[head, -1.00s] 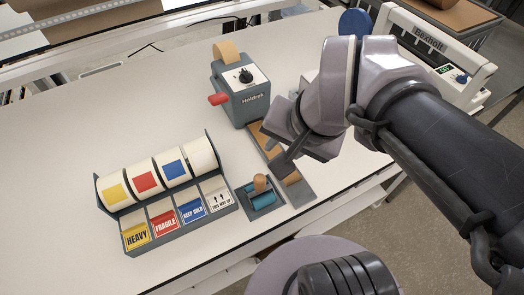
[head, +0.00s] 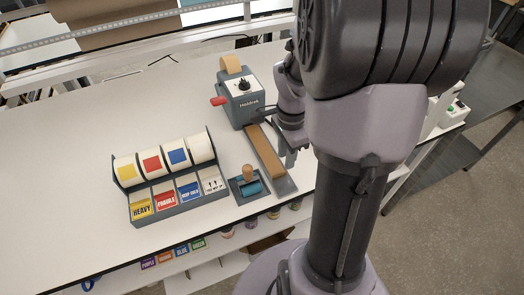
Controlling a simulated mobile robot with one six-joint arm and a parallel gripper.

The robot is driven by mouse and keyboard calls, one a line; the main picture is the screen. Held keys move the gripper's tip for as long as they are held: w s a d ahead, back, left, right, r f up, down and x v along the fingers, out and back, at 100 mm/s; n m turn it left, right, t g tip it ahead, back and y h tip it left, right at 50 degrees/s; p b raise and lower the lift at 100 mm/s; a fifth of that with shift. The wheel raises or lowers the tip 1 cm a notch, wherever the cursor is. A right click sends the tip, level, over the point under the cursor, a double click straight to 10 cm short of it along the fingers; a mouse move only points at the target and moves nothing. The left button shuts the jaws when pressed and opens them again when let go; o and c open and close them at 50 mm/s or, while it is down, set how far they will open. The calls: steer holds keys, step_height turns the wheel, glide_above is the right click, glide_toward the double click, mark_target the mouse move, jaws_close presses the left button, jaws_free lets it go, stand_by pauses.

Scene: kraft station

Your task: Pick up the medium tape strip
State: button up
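A brown tape strip (head: 264,151) lies along a narrow grey tray (head: 286,187) that runs forward from the grey tape dispenser (head: 243,101). I see only this one strip, so I cannot compare its length with others. My gripper (head: 287,157) points down just to the right of the strip, beside the tray's right side. Its fingers are small and partly hidden by my arm. I cannot tell whether they are open or shut, and no strip is visible in them.
A rack of label rolls (head: 165,178) with HEAVY and FRAGILE labels stands to the left. A roller stamp with a wooden knob (head: 249,181) sits between rack and tray. The white table (head: 70,130) is clear at far left. A lower shelf (head: 215,262) holds coloured labels.

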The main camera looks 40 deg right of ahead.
mark_target(283, 175)
steer(key=f+b, duration=0.1)
steer(key=f, duration=0.2)
steer(key=f+b, duration=0.1)
steer(key=f, duration=0.2)
steer(key=shift+w+f, duration=0.2)
steer(key=shift+f, duration=0.2)
steer(key=shift+c, duration=0.5)
jaws_close()
